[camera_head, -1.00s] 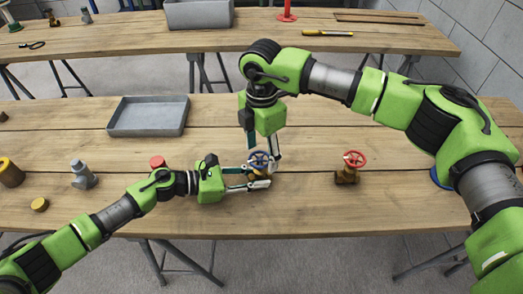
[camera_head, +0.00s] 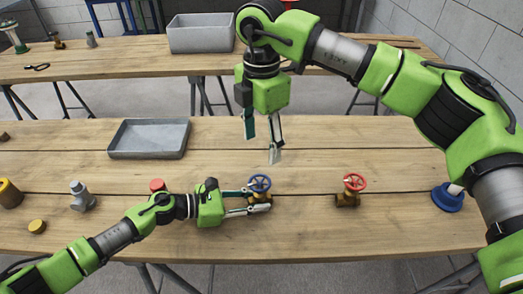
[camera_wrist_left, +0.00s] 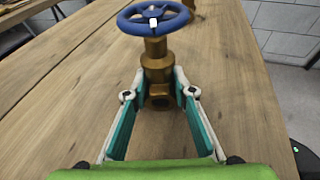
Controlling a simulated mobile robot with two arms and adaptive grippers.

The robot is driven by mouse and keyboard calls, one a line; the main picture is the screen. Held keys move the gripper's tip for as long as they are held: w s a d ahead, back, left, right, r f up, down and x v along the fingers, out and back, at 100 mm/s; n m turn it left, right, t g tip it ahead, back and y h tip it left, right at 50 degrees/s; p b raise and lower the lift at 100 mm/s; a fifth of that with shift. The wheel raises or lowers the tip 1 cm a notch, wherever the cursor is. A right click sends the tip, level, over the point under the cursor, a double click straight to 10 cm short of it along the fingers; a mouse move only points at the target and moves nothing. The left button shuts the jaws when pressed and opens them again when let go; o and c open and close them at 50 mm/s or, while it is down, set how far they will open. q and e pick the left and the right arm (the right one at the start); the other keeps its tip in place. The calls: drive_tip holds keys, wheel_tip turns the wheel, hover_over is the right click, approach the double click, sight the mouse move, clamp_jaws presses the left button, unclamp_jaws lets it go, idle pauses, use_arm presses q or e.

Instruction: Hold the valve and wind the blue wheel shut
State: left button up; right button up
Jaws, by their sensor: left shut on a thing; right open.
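The brass valve (camera_head: 257,198) with the blue wheel (camera_head: 260,183) stands upright on the near table. My left gripper (camera_head: 258,202) comes in low from the left and is shut on the valve body. In the left wrist view, the fingers (camera_wrist_left: 158,95) lie on both sides of the brass body (camera_wrist_left: 158,70), with the blue wheel (camera_wrist_left: 153,17) above them. My right gripper (camera_head: 262,142) is open and empty, pointing down above and behind the blue wheel, apart from it.
A second brass valve with a red wheel (camera_head: 354,183) stands to the right. A grey tray (camera_head: 149,153) lies at the back left. A grey fitting (camera_head: 82,196), yellow pieces (camera_head: 10,194) and a red-topped piece (camera_head: 157,185) stand left. A blue-based item (camera_head: 447,197) is at the right.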

use_arm(q)
drive_tip(key=o, duration=1)
